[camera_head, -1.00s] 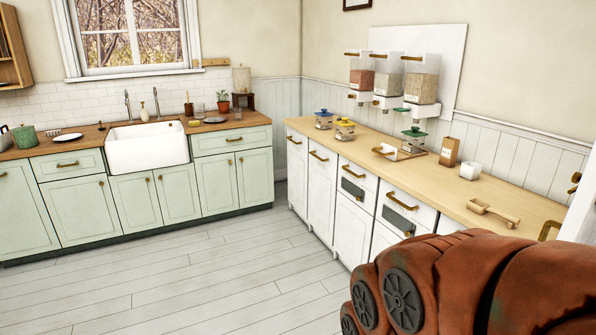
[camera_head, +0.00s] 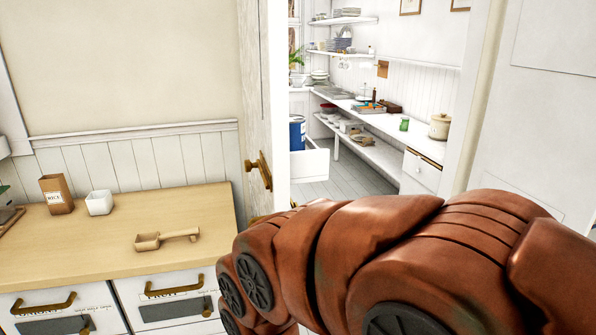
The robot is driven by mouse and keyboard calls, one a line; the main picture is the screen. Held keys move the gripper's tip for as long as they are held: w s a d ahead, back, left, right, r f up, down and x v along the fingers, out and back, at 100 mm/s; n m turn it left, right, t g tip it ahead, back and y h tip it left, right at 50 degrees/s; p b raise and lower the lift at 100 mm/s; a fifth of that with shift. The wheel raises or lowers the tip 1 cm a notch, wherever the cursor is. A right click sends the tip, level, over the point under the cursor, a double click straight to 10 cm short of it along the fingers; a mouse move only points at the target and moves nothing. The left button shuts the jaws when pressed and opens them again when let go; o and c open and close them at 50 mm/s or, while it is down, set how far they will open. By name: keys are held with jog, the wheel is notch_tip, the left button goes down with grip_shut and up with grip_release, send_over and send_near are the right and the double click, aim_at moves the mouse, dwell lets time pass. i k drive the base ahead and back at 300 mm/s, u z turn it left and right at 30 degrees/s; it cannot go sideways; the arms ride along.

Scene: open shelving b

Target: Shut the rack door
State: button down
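A door stands open at the left side of a doorway, seen nearly edge-on, with a pale wooden edge (camera_head: 252,110) and a brass handle (camera_head: 259,170). I cannot tell whether it is the rack door; no other door clearly shows as that. Its lower part is hidden behind my rust-red arm, which crosses the lower right. My gripper is out of view.
A wooden counter (camera_head: 60,245) over white drawers fills the lower left, holding a wooden scoop (camera_head: 165,239), a white cup (camera_head: 99,203) and a brown rice bag (camera_head: 57,194). Through the doorway are open shelves (camera_head: 375,160), a blue container (camera_head: 297,133) and clear floor (camera_head: 345,180).

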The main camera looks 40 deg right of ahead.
aim_at(263, 40)
jog(key=z, duration=0.5)
jog(key=i, duration=0.6)
jog(key=u, duration=0.2)
jog(key=k, duration=1.25)
jog(key=u, duration=1.35)
jog(key=i, duration=1.3)
jog(key=z, duration=0.8)
jog(key=i, duration=0.55)
jog(key=z, duration=0.6)
